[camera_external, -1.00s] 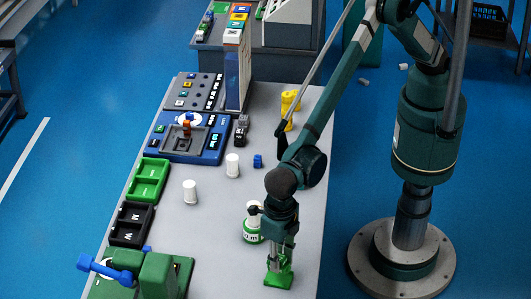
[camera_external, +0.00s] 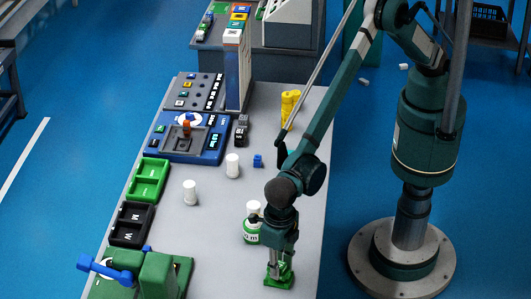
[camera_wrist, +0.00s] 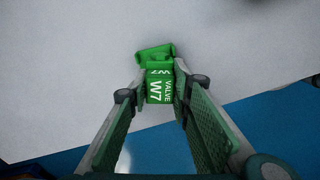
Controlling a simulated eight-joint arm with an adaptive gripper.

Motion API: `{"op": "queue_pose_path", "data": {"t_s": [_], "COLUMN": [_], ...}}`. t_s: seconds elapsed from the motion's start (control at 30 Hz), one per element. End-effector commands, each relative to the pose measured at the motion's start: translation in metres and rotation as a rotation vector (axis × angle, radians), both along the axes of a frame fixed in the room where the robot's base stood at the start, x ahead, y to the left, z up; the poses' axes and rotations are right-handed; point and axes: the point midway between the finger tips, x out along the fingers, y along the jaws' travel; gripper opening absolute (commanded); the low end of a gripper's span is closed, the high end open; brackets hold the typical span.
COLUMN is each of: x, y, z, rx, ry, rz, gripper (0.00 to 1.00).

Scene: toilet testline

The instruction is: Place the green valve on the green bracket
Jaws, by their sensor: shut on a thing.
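The green valve (camera_wrist: 159,90), a block with white "VALVE W7" lettering, sits between my fingertips in the wrist view. It also shows low in the external view (camera_external: 280,278), on the grey table near its right edge. My gripper (camera_wrist: 160,84) points down and is shut on the valve; in the external view my gripper (camera_external: 280,268) partly hides it. A green two-compartment holder (camera_external: 149,180) lies at the table's left edge; I cannot tell whether it is the green bracket. A green fixture with a blue handle (camera_external: 158,275) stands at the lower left.
A white-and-green bottle (camera_external: 251,229) stands close to my gripper. White cylinders (camera_external: 190,192) (camera_external: 232,166) and a small blue part (camera_external: 258,161) stand mid-table. A black holder (camera_external: 132,223) lies at left. A blue station (camera_external: 187,137) and yellow part (camera_external: 289,104) are farther back.

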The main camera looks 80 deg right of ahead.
Motion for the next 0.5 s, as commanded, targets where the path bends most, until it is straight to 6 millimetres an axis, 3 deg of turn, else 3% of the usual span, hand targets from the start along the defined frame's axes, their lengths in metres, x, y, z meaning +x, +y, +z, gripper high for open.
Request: {"op": "queue_pose_path", "data": {"t_s": [0.23,0.27,0.33,0.5], "x": [0.0000,0.0000,0.0000,0.0000], "y": [0.0000,0.0000,0.0000,0.0000], "z": [-0.0027,-0.0028,-0.0027,-0.0027], "rx": [0.000,0.000,0.000,0.000], "ry": [0.000,0.000,0.000,0.000], "rz": [0.000,0.000,0.000,0.000], "gripper": [0.07,0.24,0.33,0.36]}}
